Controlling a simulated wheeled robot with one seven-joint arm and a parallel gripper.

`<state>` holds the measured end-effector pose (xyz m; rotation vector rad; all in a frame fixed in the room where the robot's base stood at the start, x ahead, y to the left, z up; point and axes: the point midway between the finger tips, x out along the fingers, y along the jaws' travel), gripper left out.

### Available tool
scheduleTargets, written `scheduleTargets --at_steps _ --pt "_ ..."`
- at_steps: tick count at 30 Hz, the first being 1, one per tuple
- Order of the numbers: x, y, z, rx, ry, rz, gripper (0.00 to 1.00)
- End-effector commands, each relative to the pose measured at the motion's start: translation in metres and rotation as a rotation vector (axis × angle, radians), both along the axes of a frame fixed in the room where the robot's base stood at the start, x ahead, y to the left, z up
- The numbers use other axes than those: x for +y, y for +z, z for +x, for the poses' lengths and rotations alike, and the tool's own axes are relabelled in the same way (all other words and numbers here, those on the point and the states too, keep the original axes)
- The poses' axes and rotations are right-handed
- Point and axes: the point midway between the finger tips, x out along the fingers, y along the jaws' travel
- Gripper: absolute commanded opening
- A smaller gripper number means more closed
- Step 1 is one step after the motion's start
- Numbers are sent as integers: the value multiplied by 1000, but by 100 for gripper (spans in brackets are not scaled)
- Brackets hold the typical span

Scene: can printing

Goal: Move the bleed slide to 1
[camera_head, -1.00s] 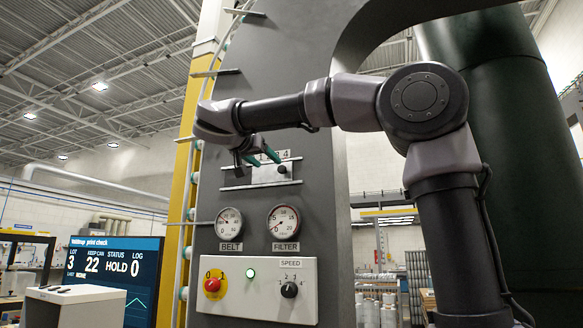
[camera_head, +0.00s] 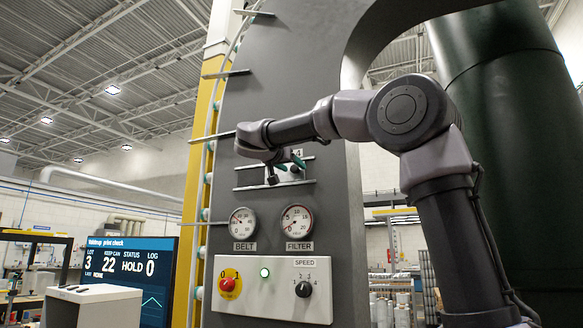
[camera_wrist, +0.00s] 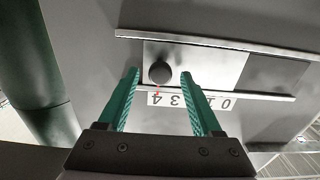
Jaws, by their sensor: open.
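The bleed slide is a pale plate (camera_wrist: 212,66) with a round dark knob (camera_wrist: 161,72), held between two rails. In the wrist view it appears upside down, and a red pointer below the knob is at the 4 end of the white number strip (camera_wrist: 222,103). The 2 is hidden by a finger. My gripper (camera_wrist: 160,74) is open, with one teal finger on each side of the knob in the picture. I cannot tell whether either finger touches it. In the head view my gripper (camera_head: 284,168) is in front of the slide plate (camera_head: 287,175), covering part of the strip.
Below the slide are the BELT gauge (camera_head: 243,223) and FILTER gauge (camera_head: 297,221). Under them a white panel (camera_head: 262,303) carries a red knob (camera_head: 228,285), a green light and the SPEED dial (camera_head: 303,289). A monitor (camera_head: 130,272) stands at left.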

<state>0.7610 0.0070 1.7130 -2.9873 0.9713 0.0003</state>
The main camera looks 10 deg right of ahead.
Motion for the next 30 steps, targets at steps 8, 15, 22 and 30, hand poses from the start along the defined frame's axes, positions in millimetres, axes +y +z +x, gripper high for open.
scheduleTargets --at_steps 8,15,22,30 --pt "0 0 0 0 0 0 32" --pt "0 0 0 0 0 0 0" --pt "0 0 0 0 1 0 0" --pt "0 0 0 0 1 0 0"
